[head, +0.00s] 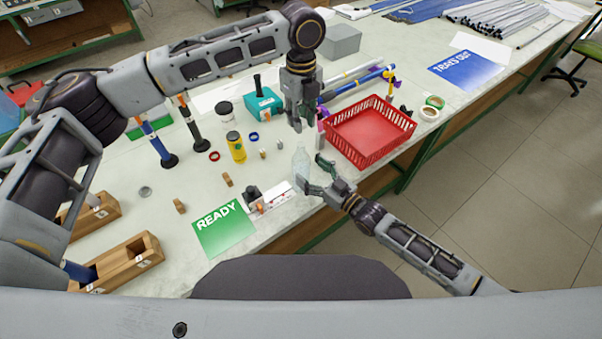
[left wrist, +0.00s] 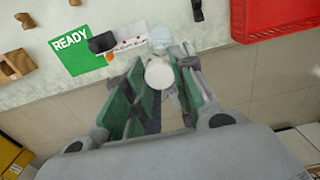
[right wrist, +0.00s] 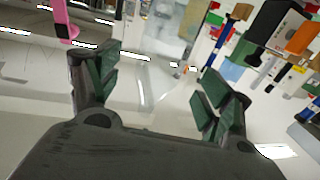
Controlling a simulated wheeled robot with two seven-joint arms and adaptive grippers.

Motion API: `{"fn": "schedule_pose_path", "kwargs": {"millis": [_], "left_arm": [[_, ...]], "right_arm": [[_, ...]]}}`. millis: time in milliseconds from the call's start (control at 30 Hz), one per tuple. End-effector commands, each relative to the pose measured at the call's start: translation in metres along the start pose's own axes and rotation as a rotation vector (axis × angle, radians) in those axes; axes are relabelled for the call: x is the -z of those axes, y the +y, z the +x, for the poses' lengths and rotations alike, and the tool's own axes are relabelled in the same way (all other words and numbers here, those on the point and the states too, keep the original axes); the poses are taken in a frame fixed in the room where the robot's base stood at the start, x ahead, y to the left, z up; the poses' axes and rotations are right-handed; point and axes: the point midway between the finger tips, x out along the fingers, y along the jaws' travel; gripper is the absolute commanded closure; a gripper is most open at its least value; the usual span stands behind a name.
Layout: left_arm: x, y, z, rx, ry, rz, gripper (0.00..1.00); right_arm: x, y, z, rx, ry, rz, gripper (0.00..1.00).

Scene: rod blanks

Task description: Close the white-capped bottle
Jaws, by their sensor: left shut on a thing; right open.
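The clear bottle (head: 301,164) stands upright near the table's front edge, and its body also shows in the right wrist view (right wrist: 165,45). My left gripper (head: 298,122) points down above the bottle, apart from it. It is shut on the white cap (left wrist: 159,74), which shows as a pale disc between its fingers in the left wrist view. The bottle shows beyond the cap there (left wrist: 160,42). My right gripper (head: 318,176) is open, low beside the bottle, its fingertips facing the bottle from the right. I cannot tell whether they touch it.
A red basket (head: 364,158) stands right of the bottle. A green READY card (head: 223,229) and a white block with a black part (head: 272,200) lie to the left. A yellow can (head: 236,147) and wooden holders (head: 130,260) stand further left. The table edge is close in front.

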Motion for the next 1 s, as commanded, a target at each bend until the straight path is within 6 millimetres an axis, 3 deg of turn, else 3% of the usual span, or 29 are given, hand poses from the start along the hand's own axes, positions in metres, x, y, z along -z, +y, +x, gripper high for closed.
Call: {"fn": "schedule_pose_path", "kwargs": {"millis": [500,933,1000], "left_arm": [[0.000,0.000,0.000,0.000,0.000,0.000,0.81],[0.000,0.000,0.000,0.000,0.000,0.000,0.81],[0.000,0.000,0.000,0.000,0.000,0.000,0.81]], "right_arm": [[0.000,0.000,0.046,0.000,0.000,0.001,0.21],[0.000,0.000,0.051,0.001,-0.001,0.000,0.21],[0.000,0.000,0.051,0.001,-0.001,0.000,0.27]]}}
